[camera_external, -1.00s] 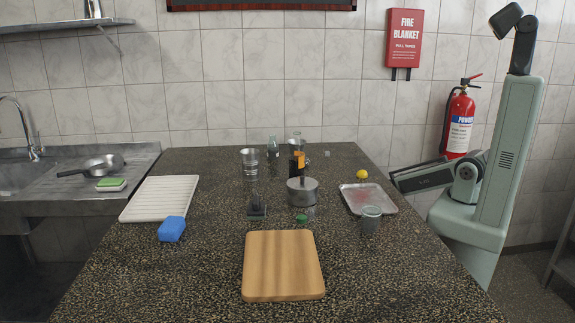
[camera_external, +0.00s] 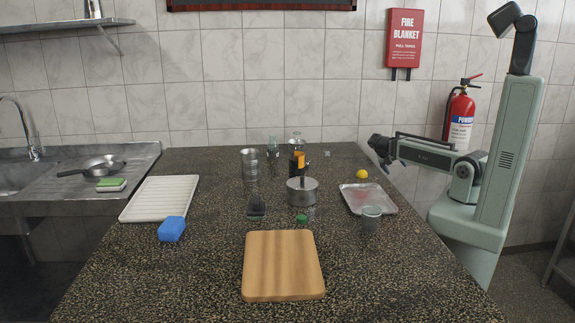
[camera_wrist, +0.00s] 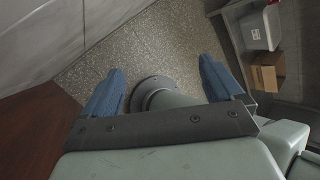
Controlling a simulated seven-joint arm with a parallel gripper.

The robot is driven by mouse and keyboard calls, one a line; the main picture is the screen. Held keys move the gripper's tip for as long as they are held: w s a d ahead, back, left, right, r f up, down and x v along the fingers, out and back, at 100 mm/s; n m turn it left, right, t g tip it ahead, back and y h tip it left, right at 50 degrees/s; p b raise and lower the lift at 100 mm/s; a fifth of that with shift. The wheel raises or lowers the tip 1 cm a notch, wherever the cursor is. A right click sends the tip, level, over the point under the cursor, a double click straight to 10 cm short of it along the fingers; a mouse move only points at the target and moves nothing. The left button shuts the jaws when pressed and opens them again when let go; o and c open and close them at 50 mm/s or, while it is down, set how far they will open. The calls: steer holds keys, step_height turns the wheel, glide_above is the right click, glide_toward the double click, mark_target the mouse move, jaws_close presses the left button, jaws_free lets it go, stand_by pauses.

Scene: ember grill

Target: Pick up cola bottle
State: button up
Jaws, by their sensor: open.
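A dark bottle with an orange part (camera_external: 297,163) stands behind the metal pot on the counter; it may be the cola bottle, but I cannot read a label. The pot hides its lower part. My gripper (camera_external: 380,153) is well to the right of it, above the counter's right edge, near the back wall. In the wrist view my gripper (camera_wrist: 161,82) shows two blue fingers spread wide with nothing held between them. No bottle shows in the wrist view.
The pot (camera_external: 302,193), metal cup (camera_external: 250,160), clear bottle (camera_external: 272,147) and glass jar (camera_external: 296,142) crowd the bottle. A metal tray (camera_external: 367,199), glass (camera_external: 371,219) and lemon (camera_external: 361,174) are at right. The cutting board (camera_external: 283,266) lies in front.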

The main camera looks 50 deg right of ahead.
steer(key=w+a+r+n+t, duration=0.15)
steer(key=a+r, duration=0.25)
steer(key=r, duration=0.9)
steer(key=w+a+r+t, duration=0.2)
steer(key=a+r+t, duration=0.15)
steer(key=r, duration=0.95)
steer(key=w+a+r+t, duration=0.15)
steer(key=a+r, duration=0.25)
steer(key=r, duration=0.9)
steer(key=m+g+y, duration=0.4)
steer(key=m+y, duration=0.1)
steer(key=y, duration=1.9)
glide_toward(293, 156)
steer(key=shift+y, duration=0.3)
steer(key=shift+s+a+f, duration=0.1)
steer(key=shift+s+a, duration=0.1)
steer(key=shift+a, duration=1.25)
steer(key=shift+s+a+f, duration=0.1)
steer(key=shift+s+a, duration=0.05)
steer(key=shift+a, duration=1.3)
steer(key=shift+s+a+f, duration=0.15)
steer(key=shift+s+a, duration=0.05)
steer(key=shift+a, duration=1.25)
